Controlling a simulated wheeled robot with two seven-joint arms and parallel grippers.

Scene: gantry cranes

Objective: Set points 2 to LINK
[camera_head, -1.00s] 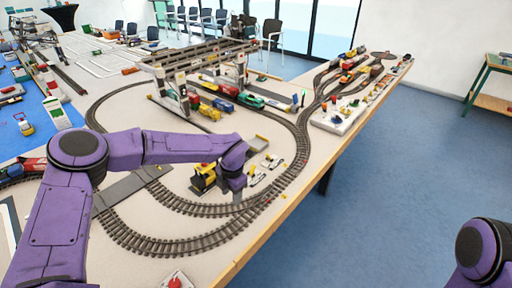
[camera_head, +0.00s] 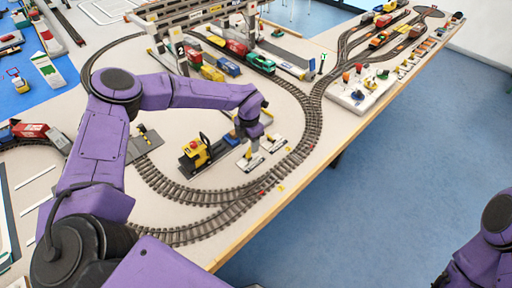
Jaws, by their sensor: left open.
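A white lever box (camera_head: 352,98) with several small coloured levers, red, orange and blue among them, stands near the table's right edge beside the tracks. The lever labels are too small to read, so I cannot tell which is points 2 or how it is set. Branching rails (camera_head: 345,45) run behind the box. My left gripper (camera_head: 256,140) is open and points down over the table, left of and nearer than the lever box and apart from it. Its fingertips are hard to make out. My right arm shows at the lower right, with its gripper out of view.
A curved track (camera_head: 308,125) lies between gripper and lever box. Grey gantry cranes (camera_head: 172,50) and coloured wagons (camera_head: 228,66) stand behind. The blue floor is clear.

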